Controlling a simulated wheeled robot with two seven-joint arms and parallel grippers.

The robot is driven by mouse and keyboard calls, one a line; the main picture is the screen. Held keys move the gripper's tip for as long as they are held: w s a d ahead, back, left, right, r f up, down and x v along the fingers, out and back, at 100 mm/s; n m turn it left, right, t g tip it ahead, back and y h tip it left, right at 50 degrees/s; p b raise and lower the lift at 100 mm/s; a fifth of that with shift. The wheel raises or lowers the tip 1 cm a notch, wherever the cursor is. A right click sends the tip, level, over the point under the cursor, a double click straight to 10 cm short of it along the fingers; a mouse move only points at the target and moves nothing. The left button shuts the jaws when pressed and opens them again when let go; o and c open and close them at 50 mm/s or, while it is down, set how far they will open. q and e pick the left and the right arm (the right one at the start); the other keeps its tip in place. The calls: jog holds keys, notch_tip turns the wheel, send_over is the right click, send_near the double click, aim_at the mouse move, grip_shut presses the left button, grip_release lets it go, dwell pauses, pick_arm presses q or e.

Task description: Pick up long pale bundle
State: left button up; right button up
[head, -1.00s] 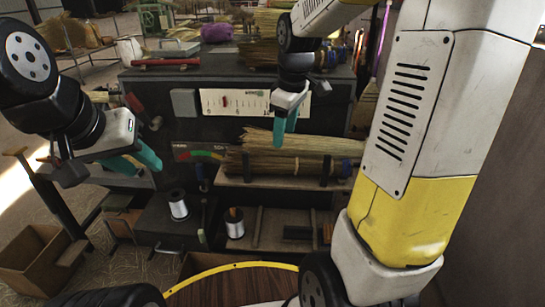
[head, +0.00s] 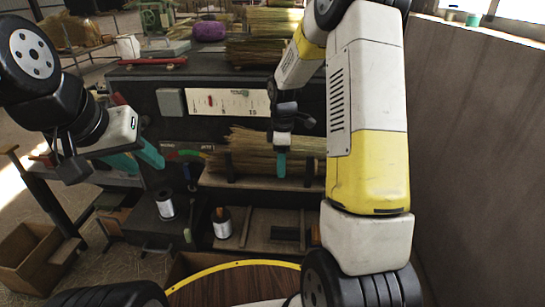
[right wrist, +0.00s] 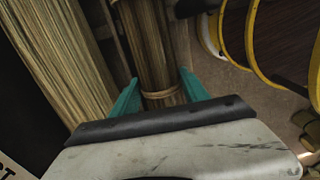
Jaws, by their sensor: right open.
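Long pale bundles of straw (head: 255,150) lie lengthwise on a shelf at the front of the dark bench. My right gripper (head: 281,165) hangs pointing down over their right part, with teal fingers. In the right wrist view, my right gripper (right wrist: 158,95) is open. A banded bundle (right wrist: 153,45) runs between its fingers, with a gap on both sides. A wider pale bundle (right wrist: 60,55) lies to its left. I cannot tell how far down the fingers reach. My left gripper (head: 138,162) is to the left, away from the bundles, its two teal fingers apart and empty.
Two wire spools (head: 165,205) (head: 222,223) stand below the shelf. More straw (head: 262,50) lies on the bench top, near a purple bundle (head: 209,31). A yellow-rimmed round wooden surface (head: 240,268) is in front. A plain wall (head: 470,140) closes the right side.

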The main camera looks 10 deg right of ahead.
jog(key=shift+f, duration=0.35)
jog(key=c, duration=1)
jog(key=shift+c, duration=0.4)
jog(key=shift+r, duration=0.15)
notch_tip(320, 180, up, 18)
